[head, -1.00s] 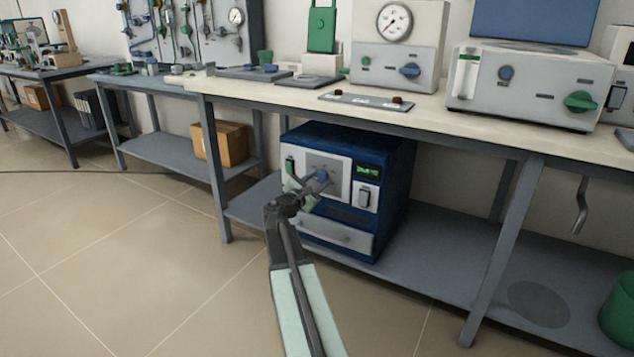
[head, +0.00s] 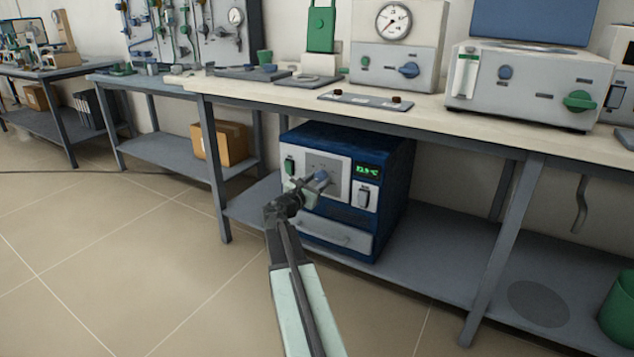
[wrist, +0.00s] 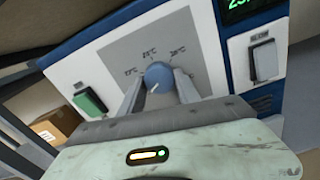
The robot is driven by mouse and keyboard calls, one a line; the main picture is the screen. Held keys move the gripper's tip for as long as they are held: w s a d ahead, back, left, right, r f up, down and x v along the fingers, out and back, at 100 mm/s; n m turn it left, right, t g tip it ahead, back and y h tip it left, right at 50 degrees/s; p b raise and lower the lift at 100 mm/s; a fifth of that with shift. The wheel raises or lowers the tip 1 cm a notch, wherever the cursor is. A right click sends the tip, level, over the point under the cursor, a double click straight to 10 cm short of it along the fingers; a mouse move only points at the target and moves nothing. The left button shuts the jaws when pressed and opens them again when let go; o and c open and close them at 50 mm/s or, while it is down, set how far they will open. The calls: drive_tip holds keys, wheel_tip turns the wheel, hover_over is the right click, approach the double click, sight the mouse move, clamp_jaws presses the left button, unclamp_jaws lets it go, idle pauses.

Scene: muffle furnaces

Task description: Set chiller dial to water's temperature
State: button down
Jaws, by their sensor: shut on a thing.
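The chiller (head: 390,195) is a blue box with a white front panel on the lower shelf under the bench. Its blue dial (head: 321,178) sits on a grey plate, and the dial also shows in the wrist view (wrist: 158,76) with temperature marks around it and a white pointer line toward the lower left. My gripper (head: 308,186) is at the panel, and in the wrist view its two fingers are shut on the dial from both sides. The green display (head: 367,170) is lit, but its digits are too small to read surely.
A green switch (wrist: 90,100) is left of the dial and a white switch (wrist: 264,62) is right of it. The bench leg (head: 490,260) stands to the right. A cardboard box (head: 222,143) sits on the shelf to the left. The floor in front is clear.

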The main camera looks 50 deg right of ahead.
drive_tip(key=shift+s+d, duration=0.1)
drive_tip(key=shift+s, duration=0.15)
drive_tip(key=c, duration=0.9)
unclamp_jaws()
drive_tip(key=shift+o, duration=0.2)
drive_tip(key=shift+w, duration=0.1)
drive_tip(key=shift+a, duration=0.3)
drive_tip(key=v, duration=0.7)
drive_tip(key=shift+a, duration=0.15)
